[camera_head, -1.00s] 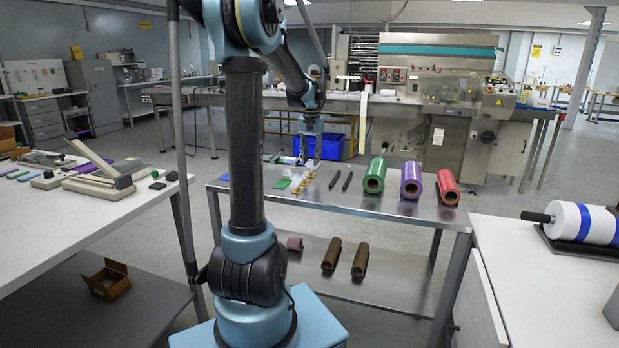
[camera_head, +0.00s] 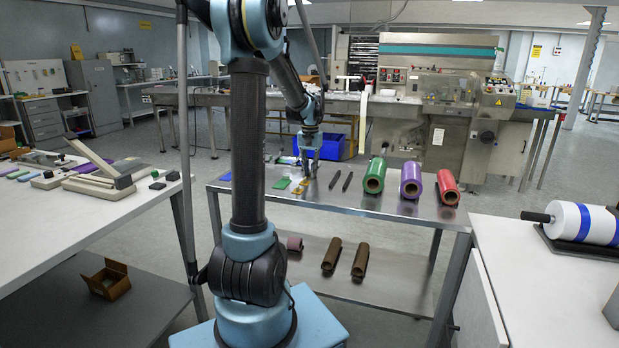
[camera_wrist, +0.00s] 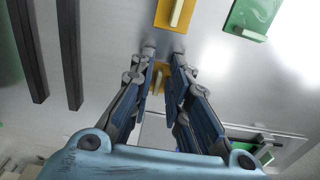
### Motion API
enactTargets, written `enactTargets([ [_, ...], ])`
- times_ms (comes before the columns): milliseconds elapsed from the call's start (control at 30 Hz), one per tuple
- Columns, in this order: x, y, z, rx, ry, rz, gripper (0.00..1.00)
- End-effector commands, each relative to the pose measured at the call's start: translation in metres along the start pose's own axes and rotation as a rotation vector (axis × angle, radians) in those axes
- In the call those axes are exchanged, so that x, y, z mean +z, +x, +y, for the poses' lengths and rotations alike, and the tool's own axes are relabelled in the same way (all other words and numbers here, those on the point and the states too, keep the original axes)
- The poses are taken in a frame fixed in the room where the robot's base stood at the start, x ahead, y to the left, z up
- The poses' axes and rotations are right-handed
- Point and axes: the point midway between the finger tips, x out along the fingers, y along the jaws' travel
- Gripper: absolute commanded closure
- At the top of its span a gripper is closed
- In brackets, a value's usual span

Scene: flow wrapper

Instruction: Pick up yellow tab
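Two yellow tabs with pale raised grips show in the wrist view. One yellow tab (camera_wrist: 177,13) lies flat on the metal table just beyond my fingertips. The other yellow tab (camera_wrist: 155,84) shows through the gap between my fingers, partly hidden by them. My gripper (camera_wrist: 164,55) is open, its two fingers apart, with nothing seen held. In the head view my gripper (camera_head: 308,172) points down over the table beside a small yellow tab (camera_head: 298,190). Whether the fingers touch any tab cannot be told.
A green tab (camera_wrist: 250,14) lies right of the yellow ones in the wrist view. Two dark bars (camera_head: 341,180) lie right of my gripper in the head view. Green (camera_head: 375,175), purple (camera_head: 411,180) and red (camera_head: 446,187) rolls stand further right on the metal table (camera_head: 340,203).

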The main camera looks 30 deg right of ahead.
Motion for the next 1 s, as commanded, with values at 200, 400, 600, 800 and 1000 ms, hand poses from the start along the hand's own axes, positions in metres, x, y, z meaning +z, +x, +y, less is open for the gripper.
enactTargets([
  [200, 0.0, 0.0, 0.0, 0.0, 0.0, 0.0, 1.0],
  [400, 0.0, 0.0, 0.0, 0.0, 0.0, 0.0, 1.0],
  [600, 0.0, -0.007, 0.0, 0.0, 0.0, 0.0, 1.0],
  [800, 0.0, -0.036, 0.0, 0.0, 0.0, 0.0, 1.0],
  [1000, 0.0, -0.07, 0.0, 0.0, 0.0, 0.0, 1.0],
])
